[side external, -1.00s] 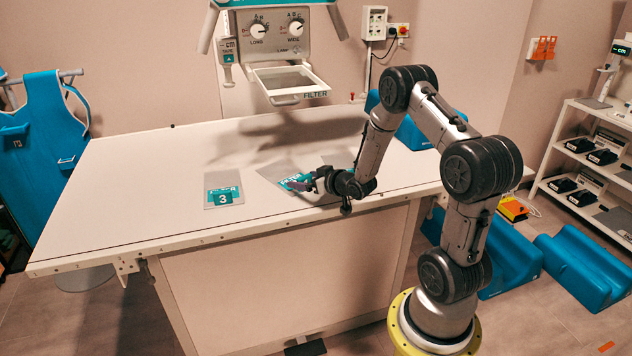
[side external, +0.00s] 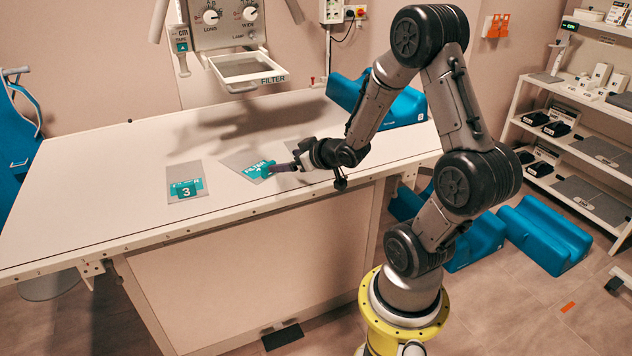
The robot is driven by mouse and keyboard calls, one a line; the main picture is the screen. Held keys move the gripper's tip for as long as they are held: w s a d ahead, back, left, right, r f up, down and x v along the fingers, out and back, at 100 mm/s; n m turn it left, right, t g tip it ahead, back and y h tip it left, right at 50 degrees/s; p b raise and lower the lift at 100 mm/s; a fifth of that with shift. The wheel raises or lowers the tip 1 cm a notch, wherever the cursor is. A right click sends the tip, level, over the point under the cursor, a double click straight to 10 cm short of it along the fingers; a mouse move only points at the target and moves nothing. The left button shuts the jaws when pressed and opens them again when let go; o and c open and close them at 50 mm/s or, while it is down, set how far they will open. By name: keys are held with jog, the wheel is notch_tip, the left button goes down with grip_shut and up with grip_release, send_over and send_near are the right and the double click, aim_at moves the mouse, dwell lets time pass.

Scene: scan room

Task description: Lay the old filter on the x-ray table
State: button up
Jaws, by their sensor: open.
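A grey filter plate with a teal label reading FILTER and what looks like a 2 (side external: 236,161) lies flat and turned at an angle on the white x-ray table (side external: 110,170). A second grey plate, with a teal label marked 3 (side external: 186,194), lies flat to its left. I cannot tell from the labels which one is the old filter. My gripper (side external: 278,167) is open, with its purple-grey fingers at the right edge of the FILTER label. It hides the plate's right part. I cannot tell whether the fingers touch the plate.
The collimator head with its open filter tray (side external: 250,85) hangs above the table's back. Blue pads (side external: 405,108) lie at the table's far right end. The table's left half is clear. A shelf (side external: 560,110) stands at the right.

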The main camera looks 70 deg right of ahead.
jog(key=a+r+g, duration=0.1)
jog(key=a+r, duration=0.4)
jog(key=s+a+r+n+g+y, duration=0.1)
jog(key=s+a+r+g+y, duration=0.1)
jog(key=s+a, duration=0.6)
jog(key=s+a+r+n+g+y, duration=0.2)
jog(key=s+a+r+y, duration=0.1)
jog(key=s+a, duration=0.5)
jog(key=shift+s+a+r+n+g, duration=0.3)
jog(key=shift+s+a+r, duration=0.15)
jog(key=shift+a, duration=0.35)
